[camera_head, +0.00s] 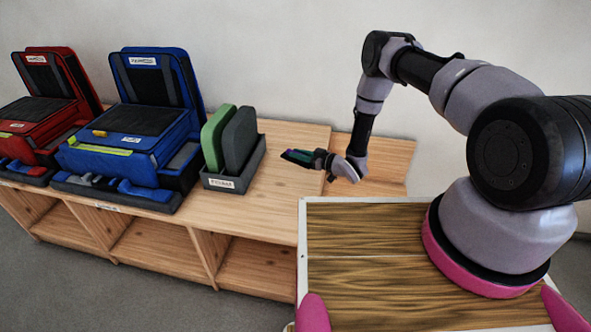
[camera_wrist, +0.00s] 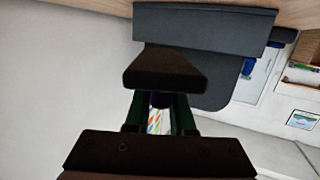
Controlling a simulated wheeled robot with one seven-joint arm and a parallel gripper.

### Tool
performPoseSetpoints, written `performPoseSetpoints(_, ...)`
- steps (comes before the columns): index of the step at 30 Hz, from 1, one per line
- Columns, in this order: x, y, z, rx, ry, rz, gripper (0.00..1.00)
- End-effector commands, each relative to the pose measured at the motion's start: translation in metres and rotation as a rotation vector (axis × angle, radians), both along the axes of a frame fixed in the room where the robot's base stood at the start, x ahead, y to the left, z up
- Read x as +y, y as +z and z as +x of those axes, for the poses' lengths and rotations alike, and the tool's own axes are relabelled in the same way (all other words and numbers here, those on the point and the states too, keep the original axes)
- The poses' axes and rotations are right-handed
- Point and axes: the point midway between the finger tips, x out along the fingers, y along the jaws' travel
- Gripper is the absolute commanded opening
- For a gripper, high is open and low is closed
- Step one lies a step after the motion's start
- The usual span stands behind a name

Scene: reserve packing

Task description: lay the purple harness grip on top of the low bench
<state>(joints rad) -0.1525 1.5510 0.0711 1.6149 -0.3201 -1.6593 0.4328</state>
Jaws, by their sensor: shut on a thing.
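My gripper (camera_head: 303,157) is raised over the right part of a long wooden bench (camera_head: 278,190) with open compartments. It is shut on a small dark, purplish thing, likely the purple harness grip (camera_wrist: 160,99), which shows between the dark green fingers in the wrist view. Most of the grip is hidden by the fingers and a dark block, and its ends cannot be made out. A second wooden surface (camera_head: 390,170) shows at the right end, behind my arm, and appears to sit lower. I cannot tell which of the two is the low bench.
A grey bin (camera_head: 235,180) with green and dark grey pads stands on the long bench, left of my gripper. A blue open case (camera_head: 130,135) and a red one (camera_head: 40,125) stand further left. Bare wood lies right of the bin.

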Motion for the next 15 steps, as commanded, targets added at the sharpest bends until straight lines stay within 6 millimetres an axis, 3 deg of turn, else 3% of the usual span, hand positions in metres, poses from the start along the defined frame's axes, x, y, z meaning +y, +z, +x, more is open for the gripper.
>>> performPoseSetpoints(3,0.001,-0.024,-0.002,0.001,0.003,-0.001,0.0)
performPoseSetpoints(15,0.0,-0.074,-0.001,0.001,0.001,-0.001,0.0)
